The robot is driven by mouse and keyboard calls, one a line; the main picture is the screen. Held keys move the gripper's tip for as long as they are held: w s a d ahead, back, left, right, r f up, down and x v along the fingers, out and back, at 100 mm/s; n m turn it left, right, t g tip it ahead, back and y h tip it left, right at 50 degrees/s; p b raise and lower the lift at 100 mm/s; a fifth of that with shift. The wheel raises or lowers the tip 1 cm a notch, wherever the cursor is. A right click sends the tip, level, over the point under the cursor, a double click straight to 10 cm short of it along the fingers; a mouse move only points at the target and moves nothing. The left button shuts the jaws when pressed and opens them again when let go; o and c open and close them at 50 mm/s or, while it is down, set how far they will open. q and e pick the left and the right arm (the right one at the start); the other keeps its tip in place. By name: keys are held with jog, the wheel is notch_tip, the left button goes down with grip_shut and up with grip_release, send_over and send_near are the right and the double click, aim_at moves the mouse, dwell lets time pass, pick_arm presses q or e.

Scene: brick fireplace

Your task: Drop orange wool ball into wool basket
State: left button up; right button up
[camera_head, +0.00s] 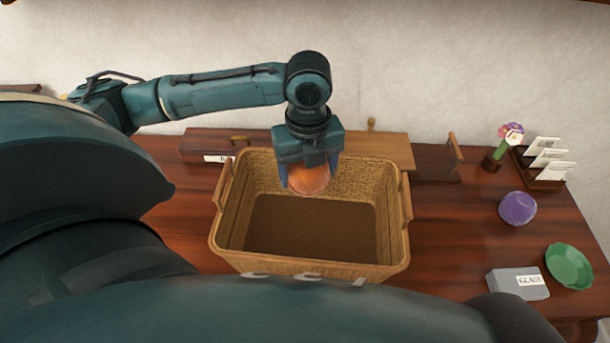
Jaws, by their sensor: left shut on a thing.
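The orange wool ball (309,181) is held in my left gripper (308,178), whose fingers are shut on its two sides. The gripper points down, and the ball shows over the back part of the wool basket. The wool basket (310,266) is a tan woven box with a handle at each side, standing on the wooden table. Its visible floor is brown and bare. How far the ball is above the basket floor I cannot tell. My right gripper is not in view.
A purple wool ball (517,208), a green dish (569,266) and a grey box labelled GLASS (517,284) are on the table (453,235) at the right. A card holder (538,167) and flowers (511,135) stand behind them. A wooden box (205,145) is behind the basket at left.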

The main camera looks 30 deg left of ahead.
pick_arm(q)
jog(key=shift+f, duration=0.35)
jog(key=o, duration=1)
notch_tip(320, 180, up, 13)
jog(key=shift+r, duration=0.15)
